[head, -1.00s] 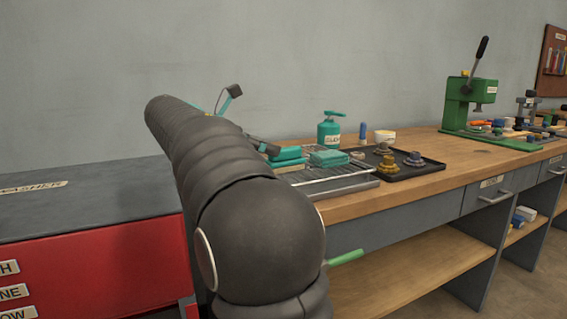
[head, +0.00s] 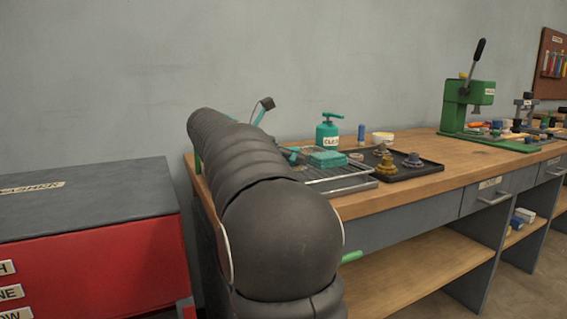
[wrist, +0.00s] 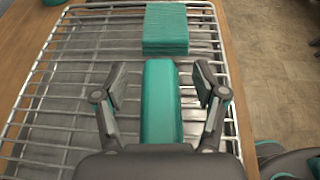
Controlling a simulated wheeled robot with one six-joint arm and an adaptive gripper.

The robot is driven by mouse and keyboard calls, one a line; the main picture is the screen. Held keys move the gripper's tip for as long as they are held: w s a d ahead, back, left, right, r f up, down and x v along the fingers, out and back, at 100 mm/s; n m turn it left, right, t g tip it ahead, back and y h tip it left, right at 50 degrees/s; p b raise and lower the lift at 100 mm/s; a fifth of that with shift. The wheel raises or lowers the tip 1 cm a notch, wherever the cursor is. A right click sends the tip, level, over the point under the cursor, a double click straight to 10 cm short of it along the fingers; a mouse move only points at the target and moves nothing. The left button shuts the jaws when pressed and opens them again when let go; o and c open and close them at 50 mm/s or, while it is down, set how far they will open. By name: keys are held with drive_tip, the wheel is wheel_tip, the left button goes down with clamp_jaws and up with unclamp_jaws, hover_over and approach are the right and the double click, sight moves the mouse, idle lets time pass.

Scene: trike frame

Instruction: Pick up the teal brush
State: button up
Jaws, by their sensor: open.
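The teal brush (wrist: 161,105) lies on a wire rack (wrist: 60,75) in the wrist view, its long smooth teal body pointing away from my palm. My gripper (wrist: 160,84) is open, with one finger on each side of the brush and a gap showing on both sides. The near end of the brush is hidden by my gripper body. How high the fingers are above the rack is hard to tell. In the head view my arm hides most of the gripper and the brush.
A teal block (wrist: 165,28), perhaps folded cloths, sits just beyond the brush. On the workbench (head: 430,178) stand a teal pump can (head: 328,135), a black tray (head: 405,170) with several small parts and a green press (head: 465,105). A red cabinet (head: 100,250) is at left.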

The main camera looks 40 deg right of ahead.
drive_tip(key=c, duration=1.2)
drive_tip(key=shift+c, duration=0.3)
drive_tip(key=shift+r, duration=0.15)
